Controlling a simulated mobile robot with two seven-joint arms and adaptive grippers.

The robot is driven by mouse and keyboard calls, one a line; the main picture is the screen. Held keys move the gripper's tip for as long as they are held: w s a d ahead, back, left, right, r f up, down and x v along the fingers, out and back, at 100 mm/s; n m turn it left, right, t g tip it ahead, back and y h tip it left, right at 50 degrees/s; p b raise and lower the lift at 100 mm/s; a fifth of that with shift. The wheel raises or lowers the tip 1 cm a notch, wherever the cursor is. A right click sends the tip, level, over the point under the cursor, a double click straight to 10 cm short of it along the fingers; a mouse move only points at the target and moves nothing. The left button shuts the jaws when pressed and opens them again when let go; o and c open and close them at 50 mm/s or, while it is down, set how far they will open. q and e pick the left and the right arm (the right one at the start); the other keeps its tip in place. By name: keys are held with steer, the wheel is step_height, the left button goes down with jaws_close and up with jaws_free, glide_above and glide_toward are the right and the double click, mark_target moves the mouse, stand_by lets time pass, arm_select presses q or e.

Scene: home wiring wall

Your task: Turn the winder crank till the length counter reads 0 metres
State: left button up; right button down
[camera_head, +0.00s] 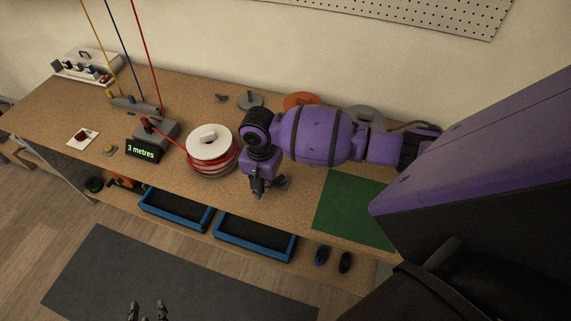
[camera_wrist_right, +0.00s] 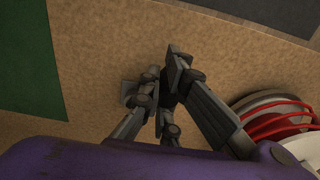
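The winder's reel (camera_head: 212,160) holds red cable under a white top (camera_head: 209,138) on the bench. Part of the reel with red cable also shows at the right edge of the right wrist view (camera_wrist_right: 268,125). I cannot make out its crank for certain. The length counter (camera_head: 141,149) reads "3 metres". My right gripper (camera_head: 266,190) points down over the bench, right of the reel and apart from it; its fingers (camera_wrist_right: 165,70) show nothing clearly held, and their gap is unclear. My left gripper (camera_head: 147,309) shows at the bottom edge with its fingertips apart, empty.
A green mat (camera_head: 352,209) lies right of my right gripper. Blue trays (camera_head: 254,238) sit below the bench's front edge. Grey and orange discs (camera_head: 302,101) stand at the back. Coloured wires (camera_head: 144,60) rise from the left. A grey floor mat (camera_head: 95,275) lies in front.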

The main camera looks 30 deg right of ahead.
steer(key=shift+s+d, duration=0.25)
steer(key=shift+s, duration=0.7)
steer(key=shift+s+d, duration=0.6)
steer(key=shift+s, duration=0.3)
steer(key=shift+s+d, duration=0.65)
steer(key=shift+s, duration=0.25)
steer(key=c, duration=2.5)
jaws_free()
steer(key=shift+c, duration=0.2)
